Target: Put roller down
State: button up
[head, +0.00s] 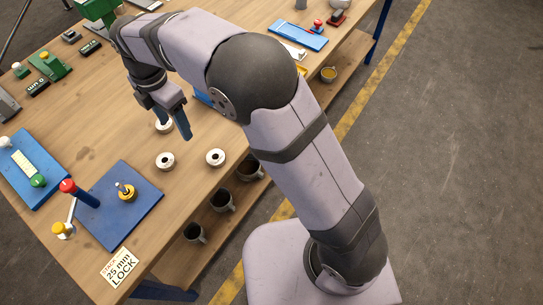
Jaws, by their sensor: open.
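Three white rollers with dark centre holes are on the wooden table. One roller (163,127) is at my gripper (173,128), partly covered by it. Another roller (165,161) lies nearer the front, and a third roller (215,157) lies to its right, near the table edge. My gripper points down with its blue fingers apart. One finger shows clearly to the right of the first roller; the other is mostly hidden. I cannot tell whether the fingers touch that roller.
A blue plate (100,222) bears a yellow-based post (127,192) and a red-knobbed lever (68,186). A "STACK 25 mm LOCK" card (119,267) lies at the front edge. Another blue plate (30,183) is at left. Cups (222,201) stand on the shelf below.

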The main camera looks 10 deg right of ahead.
jog(key=s+d+m, duration=0.3)
jog(key=d+m, duration=1)
jog(key=d, duration=0.6)
jog(key=s+d+f+m, duration=0.5)
jog(key=s+d+m, duration=0.6)
jog(key=s+m, duration=0.1)
jog(key=shift+s+d+m, duration=0.25)
jog(key=shift+s+m, duration=0.1)
jog(key=shift+m, duration=0.45)
notch_tip(320, 180, down, 14)
jog(key=b, duration=1.4)
jog(key=shift+f, duration=0.15)
